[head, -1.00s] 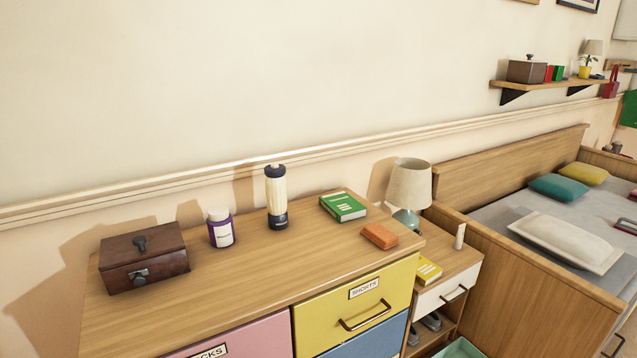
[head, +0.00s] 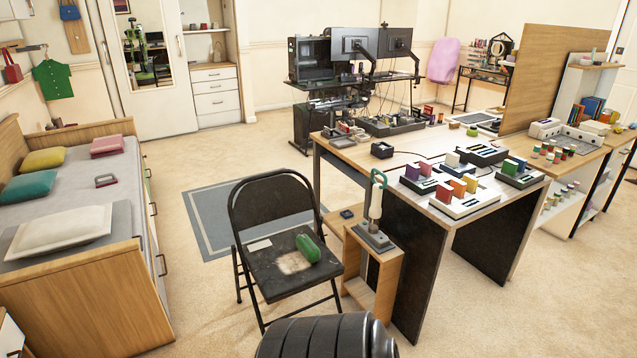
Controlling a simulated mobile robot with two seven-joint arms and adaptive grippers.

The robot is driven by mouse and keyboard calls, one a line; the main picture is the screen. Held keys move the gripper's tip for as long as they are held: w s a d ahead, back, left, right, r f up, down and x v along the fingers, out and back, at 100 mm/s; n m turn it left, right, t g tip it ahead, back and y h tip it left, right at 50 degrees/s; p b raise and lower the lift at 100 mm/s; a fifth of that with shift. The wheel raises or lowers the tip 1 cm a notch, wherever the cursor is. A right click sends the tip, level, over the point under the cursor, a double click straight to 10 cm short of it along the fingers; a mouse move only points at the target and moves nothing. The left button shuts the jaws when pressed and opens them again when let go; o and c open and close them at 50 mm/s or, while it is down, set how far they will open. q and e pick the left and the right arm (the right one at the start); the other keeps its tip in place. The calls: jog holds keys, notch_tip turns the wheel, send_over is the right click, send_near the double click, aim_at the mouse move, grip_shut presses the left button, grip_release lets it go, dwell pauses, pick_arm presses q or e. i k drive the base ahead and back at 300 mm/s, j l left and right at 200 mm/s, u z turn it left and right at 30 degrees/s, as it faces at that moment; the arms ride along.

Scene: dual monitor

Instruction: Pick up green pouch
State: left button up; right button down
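A green pouch (head: 308,248), rounded and elongated, lies on the seat of a black folding chair (head: 273,205). It rests toward the right side of the seat, beside a pale worn patch. Neither of my grippers is in the head view. A black ribbed rounded part, which looks like a link of my own arm, shows at the bottom edge in front of the chair.
A wooden desk (head: 348,160) with several coloured blocks and devices stands right of the chair. A small wooden stand (head: 357,262) is between them. A bed (head: 88,172) is at the left. Carpet is clear between bed and chair.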

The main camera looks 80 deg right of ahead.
aim_at(311, 252)
jog(key=z, duration=2.6)
